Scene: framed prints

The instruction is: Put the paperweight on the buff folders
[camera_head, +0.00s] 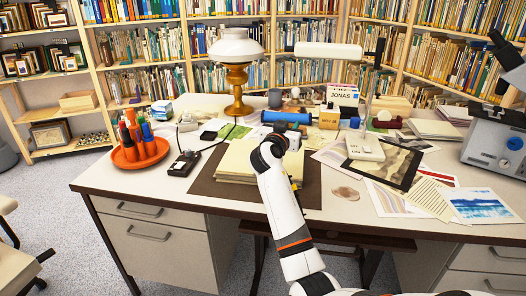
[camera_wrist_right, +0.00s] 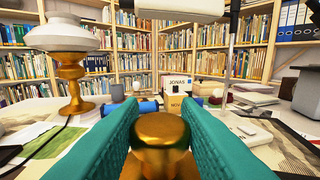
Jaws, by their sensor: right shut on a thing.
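The buff folders (camera_head: 232,163) lie in a stack on the dark desk mat (camera_head: 203,187) in the middle of the desk. My right gripper (camera_head: 272,143) is over the right, far part of the stack. In the right wrist view its two teal fingers are shut on a brass, round-topped piece (camera_wrist_right: 161,130), which looks like the paperweight. The gripper and arm hide the paperweight in the head view, so I cannot tell whether it touches the folders. My left gripper is not in view.
A brass lamp (camera_head: 237,78) and a blue roll (camera_head: 287,117) stand behind the folders. An orange tray of pens (camera_head: 125,160) and a black device (camera_head: 182,165) are to the left. Prints and papers (camera_head: 430,196) cover the right side.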

